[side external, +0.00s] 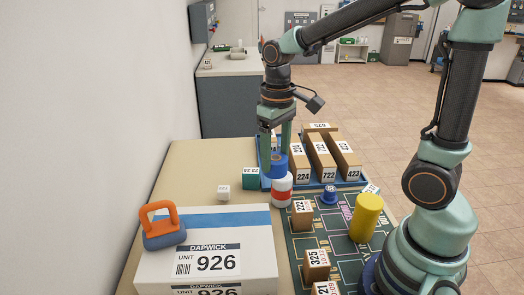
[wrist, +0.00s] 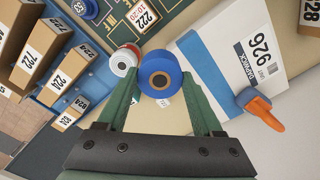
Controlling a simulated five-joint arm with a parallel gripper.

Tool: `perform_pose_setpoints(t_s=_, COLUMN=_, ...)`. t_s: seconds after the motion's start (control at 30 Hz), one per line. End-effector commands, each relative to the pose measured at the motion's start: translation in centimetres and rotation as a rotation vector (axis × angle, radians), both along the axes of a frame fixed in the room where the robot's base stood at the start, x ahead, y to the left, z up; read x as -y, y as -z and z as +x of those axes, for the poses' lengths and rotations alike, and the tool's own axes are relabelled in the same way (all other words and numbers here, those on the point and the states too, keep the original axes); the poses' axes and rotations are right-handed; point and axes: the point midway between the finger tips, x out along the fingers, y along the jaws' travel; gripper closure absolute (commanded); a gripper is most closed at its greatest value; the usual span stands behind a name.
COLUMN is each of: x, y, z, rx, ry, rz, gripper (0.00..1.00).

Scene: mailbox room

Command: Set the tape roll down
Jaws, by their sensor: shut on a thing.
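A blue tape roll (side external: 274,166) is between the fingers of my gripper (side external: 276,152), which points down and is shut on it. In the wrist view the tape roll (wrist: 160,88) shows its brown core between the green fingertips (wrist: 160,78). In the side view the roll shows behind a white can with a red band (side external: 282,190), near the front left corner of a blue tray (side external: 345,184). How far the roll is above the surface below it, I cannot tell.
The tray holds several brown numbered boxes (side external: 322,158). A teal block (side external: 250,178) and a white cube (side external: 223,192) stand left of the can. A large white box (side external: 215,240) bears an orange-handled tool (side external: 163,226). A yellow cylinder (side external: 366,218) stands right. Tabletop (side external: 195,165) is clear at back left.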

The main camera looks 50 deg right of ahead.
Motion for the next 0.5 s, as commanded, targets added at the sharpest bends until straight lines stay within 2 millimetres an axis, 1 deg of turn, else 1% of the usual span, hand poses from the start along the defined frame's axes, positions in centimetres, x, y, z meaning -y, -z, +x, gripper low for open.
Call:
perform_pose_setpoints(t_s=0.37, x=0.01, y=-0.04, z=0.04, rx=-0.001, ry=-0.001, rz=0.000, gripper=0.89)
perform_pose_setpoints(t_s=0.43, x=0.04, y=-0.15, z=0.25, rx=-0.001, ry=-0.010, rz=0.000, gripper=0.89)
perform_pose_setpoints(t_s=0.5, x=0.12, y=-0.49, z=0.89, rx=0.000, ry=-0.034, rz=0.000, gripper=0.89)
